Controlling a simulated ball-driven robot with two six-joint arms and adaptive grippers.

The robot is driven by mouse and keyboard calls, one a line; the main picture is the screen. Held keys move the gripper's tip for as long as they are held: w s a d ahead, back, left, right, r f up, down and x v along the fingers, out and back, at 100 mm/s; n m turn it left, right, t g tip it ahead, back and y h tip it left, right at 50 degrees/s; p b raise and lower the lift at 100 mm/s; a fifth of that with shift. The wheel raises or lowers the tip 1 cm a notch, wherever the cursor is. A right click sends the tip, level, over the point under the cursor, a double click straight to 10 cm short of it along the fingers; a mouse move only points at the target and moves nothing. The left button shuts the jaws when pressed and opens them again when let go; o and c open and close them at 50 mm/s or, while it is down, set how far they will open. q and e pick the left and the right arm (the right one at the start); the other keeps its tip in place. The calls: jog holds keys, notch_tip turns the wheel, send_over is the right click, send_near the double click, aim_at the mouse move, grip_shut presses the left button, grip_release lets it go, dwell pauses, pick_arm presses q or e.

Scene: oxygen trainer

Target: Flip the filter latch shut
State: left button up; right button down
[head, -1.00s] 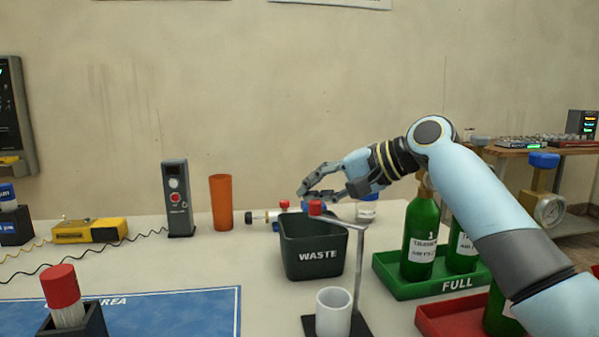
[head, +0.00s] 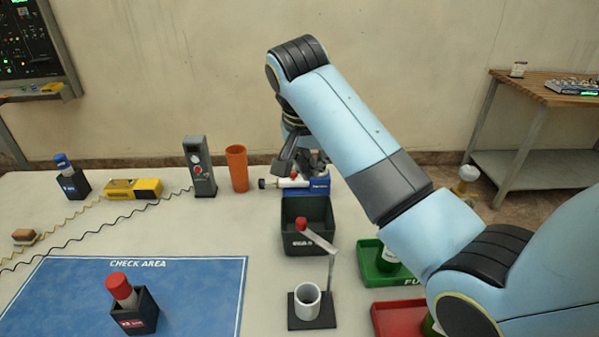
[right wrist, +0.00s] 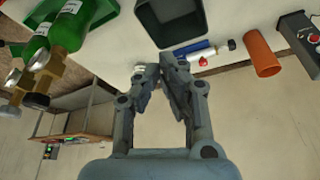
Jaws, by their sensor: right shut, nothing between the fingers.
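A small unit (head: 319,186), which looks like the filter, lies on the table behind the waste bin. It has a blue body, a white barrel, a dark end knob and a small red part (head: 293,175), perhaps the latch. It also shows in the right wrist view (right wrist: 198,50), blue and white with the red part. I cannot tell the latch's position. My right gripper (head: 285,167) is at this unit, partly hidden by my arm. In the right wrist view its fingers (right wrist: 172,60) are shut and empty, beside the unit. My left gripper is out of view.
The waste bin (head: 288,243) stands in front of the unit, an orange cup (head: 237,168) to its left. A stand with a red-knobbed lever (head: 318,240) and white cup (head: 307,300) is nearer. Green (head: 368,272) and red (head: 386,318) trays are right.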

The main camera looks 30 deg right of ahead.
aim_at(316, 235)
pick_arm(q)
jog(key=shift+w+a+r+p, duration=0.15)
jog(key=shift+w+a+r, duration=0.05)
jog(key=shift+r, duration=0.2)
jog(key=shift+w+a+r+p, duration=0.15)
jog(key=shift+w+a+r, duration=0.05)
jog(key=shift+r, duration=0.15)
pick_arm(e)
jog(key=shift+s+a+r, duration=0.2)
jog(key=shift+s+r, duration=0.05)
jog(key=shift+r, duration=0.15)
pick_arm(q)
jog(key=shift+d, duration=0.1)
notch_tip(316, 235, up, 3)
jog(key=p, duration=0.3)
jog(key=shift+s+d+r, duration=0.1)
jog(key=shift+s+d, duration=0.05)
pick_arm(e)
notch_tip(316, 235, down, 9)
jog(key=shift+s+a+f, duration=0.2)
jog(key=shift+a, duration=0.1)
